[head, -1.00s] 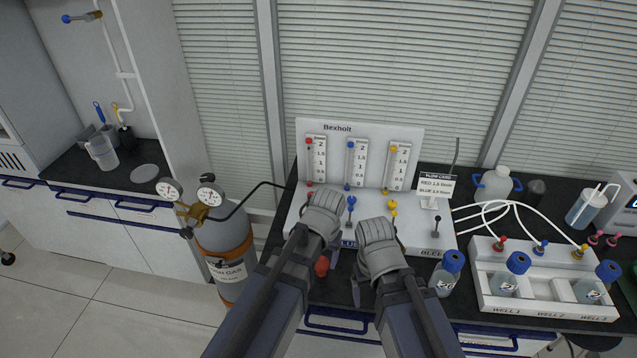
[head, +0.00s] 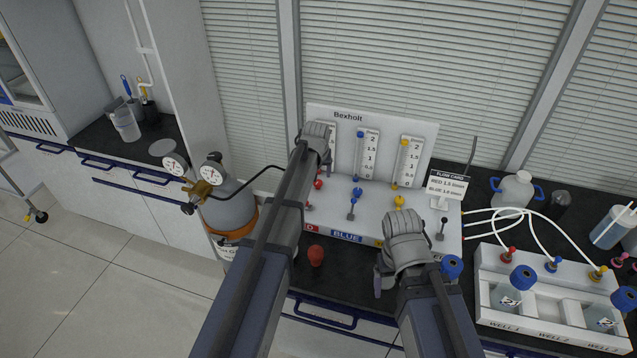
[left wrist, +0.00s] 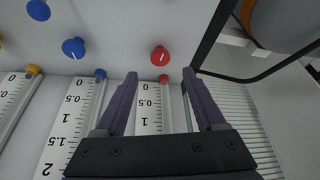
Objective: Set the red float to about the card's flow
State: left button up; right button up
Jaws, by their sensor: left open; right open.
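The white flow panel (head: 431,134) has three scaled tubes. My left gripper (head: 318,140) is raised in front of the red tube and hides most of it in the head view; I cannot make out the red float. In the left wrist view my left gripper (left wrist: 160,76) is open and empty, its fingers either side of the red tube's lower end. The red knob (left wrist: 160,55) lies between and just beyond the fingertips; it also shows in the head view (head: 318,184). The flow card (head: 448,183) seems to read RED 1.5. My right gripper (head: 403,250) is open before the panel's front edge.
Blue knobs (left wrist: 73,47) lie beside the red one. A gas cylinder (head: 233,209) with gauges stands left of the bench, its hose reaching the panel. A red bulb (head: 316,255) sits on the bench front. The white bottle rack (head: 535,325) and tubing are at right.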

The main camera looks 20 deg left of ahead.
aim_at(318, 182)
pick_arm(q)
jog(key=b+x, duration=0.5)
jog(key=x, duration=0.1)
jog(key=shift+w+f, duration=0.1)
jog(key=shift+f, duration=0.2)
jog(key=shift+r, duration=0.1)
grip_shut()
